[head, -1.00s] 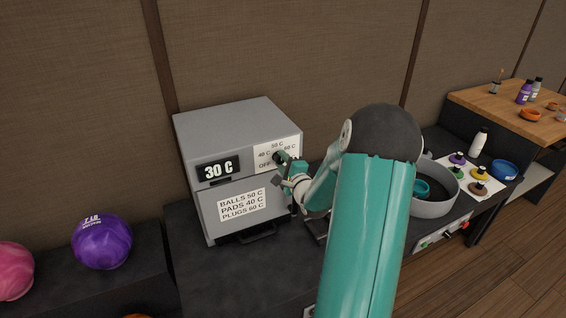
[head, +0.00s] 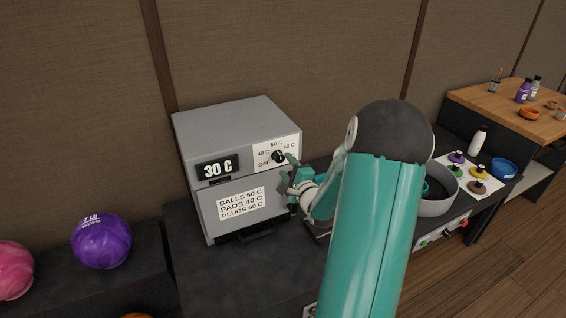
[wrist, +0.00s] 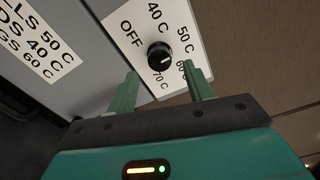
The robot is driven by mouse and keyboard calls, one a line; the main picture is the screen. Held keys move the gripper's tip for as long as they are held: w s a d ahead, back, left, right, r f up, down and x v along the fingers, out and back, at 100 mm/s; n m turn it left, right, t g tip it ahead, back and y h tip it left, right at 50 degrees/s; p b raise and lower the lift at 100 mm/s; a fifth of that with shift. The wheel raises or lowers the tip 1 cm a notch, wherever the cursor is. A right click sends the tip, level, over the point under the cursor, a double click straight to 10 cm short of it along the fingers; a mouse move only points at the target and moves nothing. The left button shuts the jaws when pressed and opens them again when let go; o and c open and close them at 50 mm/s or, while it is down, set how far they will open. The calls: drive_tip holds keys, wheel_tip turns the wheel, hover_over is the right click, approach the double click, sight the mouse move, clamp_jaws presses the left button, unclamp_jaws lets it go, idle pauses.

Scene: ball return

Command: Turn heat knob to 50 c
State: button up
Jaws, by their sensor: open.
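The heat knob (head: 278,157) is a round black knob on the white dial plate (head: 292,146) of a grey box heater (head: 240,125). It also shows in the wrist view (wrist: 160,55), with OFF, 40 C, 50 C, 60 C and 70 C around it. Its pale mark points roughly toward the 50 C to 60 C side; the exact setting is hard to tell. The display (head: 217,168) reads 30 C. My gripper (wrist: 162,86) is open and empty, its two green fingers apart just short of the knob. In the head view my gripper (head: 288,170) is at the knob's lower right.
A label (head: 242,204) on the heater's front reads balls 50 C, pads 40 C, plugs 60 C. A purple ball (head: 101,240) and a pink ball (head: 12,270) lie at left. A grey round basin (head: 436,205) and several small pots stand right of my arm.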

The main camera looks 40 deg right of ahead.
drive_tip(key=v, duration=0.9)
drive_tip(key=shift+s+a, duration=0.15)
drive_tip(key=shift+s, duration=0.25)
drive_tip(key=shift+r, duration=0.1)
